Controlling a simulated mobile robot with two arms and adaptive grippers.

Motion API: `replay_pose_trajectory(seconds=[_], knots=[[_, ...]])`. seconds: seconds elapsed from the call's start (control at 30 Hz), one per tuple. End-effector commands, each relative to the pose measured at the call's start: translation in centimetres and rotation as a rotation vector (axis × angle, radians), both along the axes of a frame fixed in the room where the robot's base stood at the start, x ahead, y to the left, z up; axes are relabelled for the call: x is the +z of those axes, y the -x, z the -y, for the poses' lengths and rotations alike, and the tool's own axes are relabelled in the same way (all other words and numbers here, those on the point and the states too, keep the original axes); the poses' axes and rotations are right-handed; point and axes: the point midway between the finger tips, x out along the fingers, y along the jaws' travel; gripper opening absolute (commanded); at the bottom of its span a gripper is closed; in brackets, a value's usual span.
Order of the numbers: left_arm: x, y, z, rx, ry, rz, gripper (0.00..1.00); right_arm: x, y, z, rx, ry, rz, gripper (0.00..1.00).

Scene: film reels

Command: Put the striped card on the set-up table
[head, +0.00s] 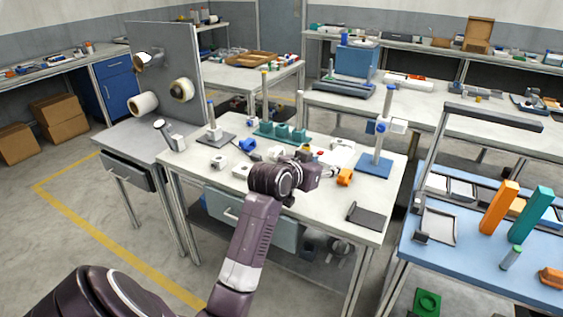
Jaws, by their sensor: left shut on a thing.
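My left arm comes in from the lower left, and my left gripper (322,167) is over the middle white-topped table (315,207). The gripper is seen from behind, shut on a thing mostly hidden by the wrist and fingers. I cannot make out the striped card for certain anywhere. I cannot tell from a label which table is the set-up table. An orange part (345,177) shows just right of the gripper; I cannot tell whether they touch. My right gripper is not in view.
The middle table holds a blue-based stand (374,165), teal blocks (283,132), a dark flat plate (366,216) and small white parts. A blue-topped bench (480,262) is at right, with tall orange and teal blocks. A grey panel (165,75) with rolls stands at left.

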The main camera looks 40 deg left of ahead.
Motion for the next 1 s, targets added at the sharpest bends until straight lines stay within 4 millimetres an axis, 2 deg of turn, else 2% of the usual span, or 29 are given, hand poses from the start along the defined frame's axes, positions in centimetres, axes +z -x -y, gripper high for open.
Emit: replay_pose_trajectory(seconds=[0.1, 0.27, 0.37, 0.7, 0.87, 1.0], knots=[[0.4, -1.2, -1.2, 0.072, -0.001, 0.003, 0.18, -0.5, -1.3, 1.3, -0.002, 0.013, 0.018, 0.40], [-0.1, -1.7, -1.9, 0.114, -0.001, -0.002, 0.18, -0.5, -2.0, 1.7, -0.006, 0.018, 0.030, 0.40], [-2.2, -1.6, -1.9, 0.117, -0.001, -0.009, 0.18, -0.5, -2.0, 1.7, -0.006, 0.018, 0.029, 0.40], [-11.2, -1.5, -2.0, 0.116, -0.001, -0.008, 0.18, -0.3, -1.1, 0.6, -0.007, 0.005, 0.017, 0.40], [-14.1, -1.5, -2.0, 0.117, -0.002, -0.006, 0.18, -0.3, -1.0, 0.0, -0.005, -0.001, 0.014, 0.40], [-15.2, -1.6, -2.0, 0.115, -0.003, -0.004, 0.18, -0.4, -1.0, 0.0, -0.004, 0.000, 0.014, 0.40]])
